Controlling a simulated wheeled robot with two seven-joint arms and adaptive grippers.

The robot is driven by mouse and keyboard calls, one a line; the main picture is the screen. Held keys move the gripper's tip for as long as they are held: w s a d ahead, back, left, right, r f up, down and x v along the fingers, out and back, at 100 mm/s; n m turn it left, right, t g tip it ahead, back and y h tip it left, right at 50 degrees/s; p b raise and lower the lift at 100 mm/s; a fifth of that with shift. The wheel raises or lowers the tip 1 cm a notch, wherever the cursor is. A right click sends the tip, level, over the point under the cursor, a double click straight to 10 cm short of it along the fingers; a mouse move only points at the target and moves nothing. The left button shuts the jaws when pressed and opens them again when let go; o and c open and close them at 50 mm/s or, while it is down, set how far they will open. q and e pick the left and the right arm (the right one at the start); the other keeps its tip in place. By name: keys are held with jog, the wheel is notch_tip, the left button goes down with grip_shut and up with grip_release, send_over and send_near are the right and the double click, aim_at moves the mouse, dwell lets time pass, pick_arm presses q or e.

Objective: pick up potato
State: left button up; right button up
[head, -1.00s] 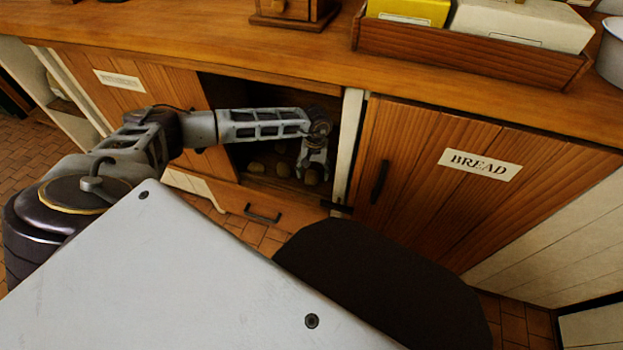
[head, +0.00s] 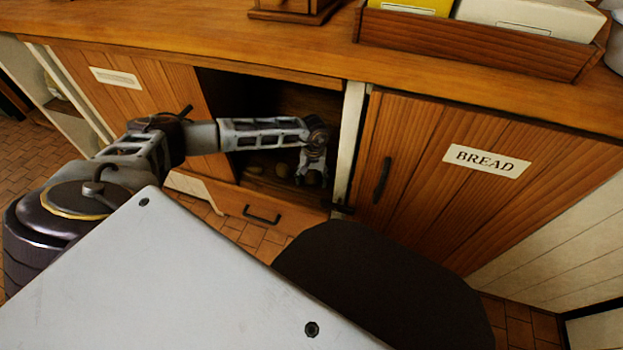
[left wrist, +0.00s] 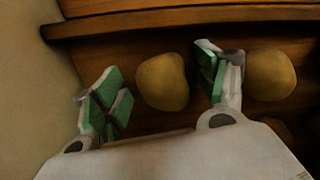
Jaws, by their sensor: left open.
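Several brown potatoes lie inside the open cupboard. One potato (left wrist: 163,82) is between the green-padded fingers of my left gripper (left wrist: 160,90) in the left wrist view, with a gap to the left finger and a smaller one to the right finger. A second potato (left wrist: 270,75) lies just right of the right finger. In the head view my left gripper (head: 309,174) reaches down into the right side of the cupboard, open, partly covering a potato (head: 314,179). Another potato (head: 283,170) lies to its left. My right gripper is not in view.
The cupboard's pale post (head: 347,140) stands close right of my gripper, beside a shut door labelled BREAD (head: 486,161). The wooden counter (head: 230,45) overhangs the opening. A wooden box (head: 480,40) stands on the counter.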

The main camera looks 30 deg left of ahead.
pick_arm(q)
jog(key=shift+c, duration=0.9)
jog(key=c, duration=0.7)
jog(key=shift+c, duration=1.6)
jog(key=shift+r, duration=0.1)
